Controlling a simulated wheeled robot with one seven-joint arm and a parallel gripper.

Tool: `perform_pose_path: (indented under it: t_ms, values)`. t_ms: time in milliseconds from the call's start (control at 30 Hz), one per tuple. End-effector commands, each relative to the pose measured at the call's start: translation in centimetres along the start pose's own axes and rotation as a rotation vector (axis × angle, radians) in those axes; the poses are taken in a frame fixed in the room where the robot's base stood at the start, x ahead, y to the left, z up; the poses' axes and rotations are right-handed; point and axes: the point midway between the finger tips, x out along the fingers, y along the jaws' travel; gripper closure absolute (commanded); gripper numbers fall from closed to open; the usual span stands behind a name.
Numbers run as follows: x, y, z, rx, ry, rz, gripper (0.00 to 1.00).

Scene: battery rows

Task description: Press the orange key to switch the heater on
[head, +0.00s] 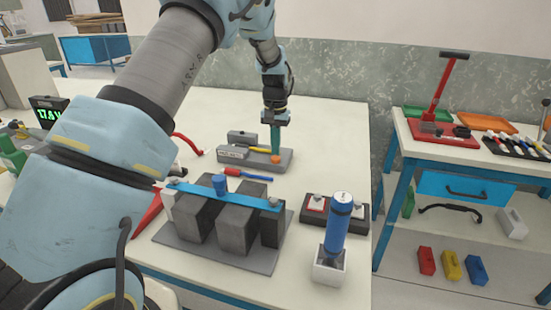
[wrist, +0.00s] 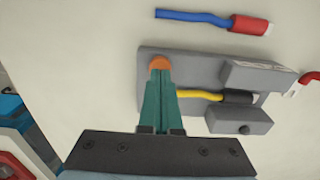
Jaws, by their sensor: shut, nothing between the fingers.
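The orange key (wrist: 160,63) is a small round button at one end of a grey heater base (wrist: 190,65). In the head view the orange key (head: 275,159) shows just below my fingertips, on the right part of the grey base (head: 285,163). My gripper (wrist: 159,72) is shut and empty, with its green fingers together. In the wrist view the fingertips overlap the lower edge of the key. My gripper (head: 275,152) points straight down over the key in the head view. I cannot tell whether the tips touch it.
A yellow-ended cable (wrist: 190,95) runs into a grey block on the base. A red-and-blue cable (head: 245,174) lies in front. Dark battery blocks (head: 237,230) with a blue bar and a blue cylinder (head: 337,225) stand nearer. Table right of the base is clear.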

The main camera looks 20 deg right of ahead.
Motion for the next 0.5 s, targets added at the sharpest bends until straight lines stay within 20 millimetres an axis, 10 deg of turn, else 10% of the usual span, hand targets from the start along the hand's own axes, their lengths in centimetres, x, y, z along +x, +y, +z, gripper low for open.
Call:
perform_pose_path:
  t_ms: [500]
  values:
    - [1.6,0.0,0.0,0.0,-0.001,0.0,1.0]
